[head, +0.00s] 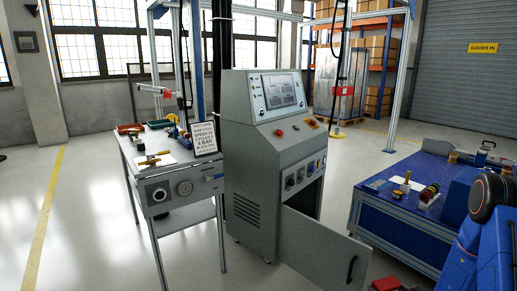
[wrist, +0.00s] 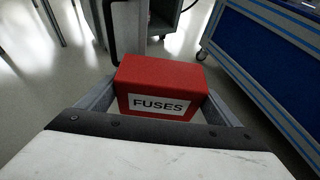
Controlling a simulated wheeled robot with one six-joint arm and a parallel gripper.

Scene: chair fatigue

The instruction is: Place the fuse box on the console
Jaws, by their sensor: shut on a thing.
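The fuse box (wrist: 165,76) is a red box with a white "FUSES" label. My gripper (wrist: 158,92) is shut on it, one finger on each side, with the label facing the wrist camera. A red piece of it also shows at the bottom edge of the head view (head: 386,284). The console (head: 252,140) is a grey cabinet with a sloped screen panel, a ledge with buttons below it, and a row of knobs on the front. Its lower door (head: 325,250) hangs open with a black handle. The fuse box is held apart from the console, near the open door.
A workbench (head: 178,168) with gauges, tools and a framed text sign (head: 204,138) stands left of the console. A blue-topped bench (head: 400,205) with parts on it stands at the right. Between them the open door takes up floor room. Shelving with boxes stands behind.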

